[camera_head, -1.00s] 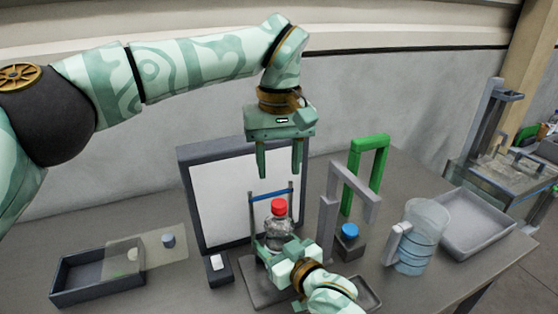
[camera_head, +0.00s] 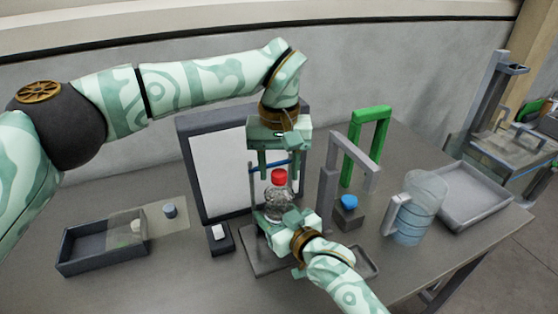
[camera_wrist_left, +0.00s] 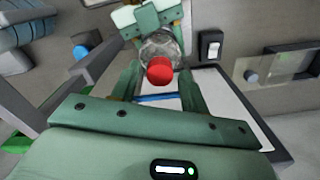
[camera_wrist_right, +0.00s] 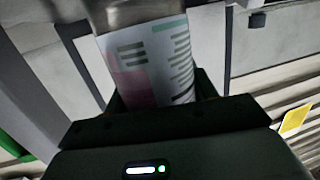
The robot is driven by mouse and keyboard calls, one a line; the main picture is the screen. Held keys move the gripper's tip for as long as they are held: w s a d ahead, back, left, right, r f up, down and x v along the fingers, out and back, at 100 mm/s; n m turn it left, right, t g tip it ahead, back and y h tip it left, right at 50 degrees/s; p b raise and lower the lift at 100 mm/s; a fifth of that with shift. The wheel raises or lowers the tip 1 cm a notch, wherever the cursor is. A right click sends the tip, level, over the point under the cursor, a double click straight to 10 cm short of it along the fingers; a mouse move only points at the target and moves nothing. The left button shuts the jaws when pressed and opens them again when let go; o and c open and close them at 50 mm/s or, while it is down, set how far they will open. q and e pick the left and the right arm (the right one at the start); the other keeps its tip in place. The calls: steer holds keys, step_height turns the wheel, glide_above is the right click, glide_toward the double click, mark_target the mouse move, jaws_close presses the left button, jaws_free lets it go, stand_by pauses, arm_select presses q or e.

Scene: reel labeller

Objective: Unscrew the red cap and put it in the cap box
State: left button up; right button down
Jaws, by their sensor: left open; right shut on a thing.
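The red cap (camera_head: 279,177) sits on top of a clear bottle (camera_head: 278,203), which stands upright in front of a white panel. In the left wrist view the cap (camera_wrist_left: 160,70) lies between and just beyond the open fingers. My left gripper (camera_head: 279,166) points down, open and empty, just over the cap; I cannot tell whether it touches it. My right gripper (camera_head: 280,218) is shut on the bottle's body from the front. The labelled bottle side (camera_wrist_right: 150,65) fills the jaws in the right wrist view. A dark open box (camera_head: 88,263), perhaps the cap box, lies far left.
A translucent sheet (camera_head: 122,230) partly covers the dark box, with a small grey-blue piece (camera_head: 169,210) nearby. To the right stand a grey arch (camera_head: 328,190), a green arch (camera_head: 384,130), a blue knob (camera_head: 349,201), a clear jug (camera_head: 415,215) and a grey tray (camera_head: 490,195).

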arm_select(q)
jaws_close()
steer(key=n, duration=1.2)
steer(key=shift+r, duration=0.1)
steer(key=n, duration=1.5)
steer(key=shift+n, duration=0.4)
steer(key=n, duration=1.8)
steer(key=shift+n, duration=0.3)
steer(key=n, duration=0.2)
steer(key=shift+r+n, duration=0.1)
steer(key=shift+n, duration=0.3)
steer(key=n, duration=0.5)
